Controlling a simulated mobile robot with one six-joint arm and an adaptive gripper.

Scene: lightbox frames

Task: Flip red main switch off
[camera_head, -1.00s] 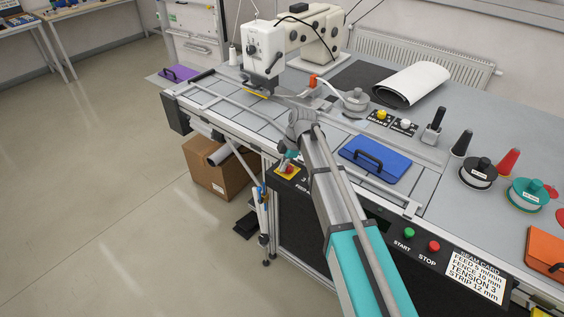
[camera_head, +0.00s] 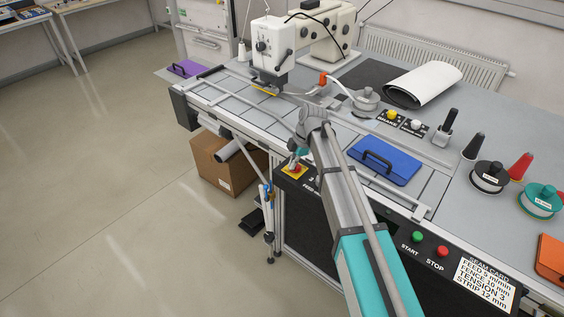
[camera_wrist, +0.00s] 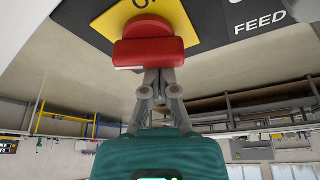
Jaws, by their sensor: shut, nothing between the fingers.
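The red main switch (camera_wrist: 150,52) fills the top middle of the wrist view, a red bar handle in front of a round red knob. It sits on a yellow plate (camera_wrist: 112,22) with black lettering, partly cut off. In the head view the switch (camera_head: 296,170) is small on the black front panel, just below my gripper. My gripper (camera_wrist: 158,74) is shut and empty, with its fingertips at the handle's lower edge in the wrist view. The handle hides the very tips, and I cannot tell whether they touch it.
A "FEED" label (camera_wrist: 259,22) is beside the switch plate. The green start button (camera_head: 417,237) and red stop button (camera_head: 442,251) are farther right on the panel. A cardboard box (camera_head: 222,170) stands below.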

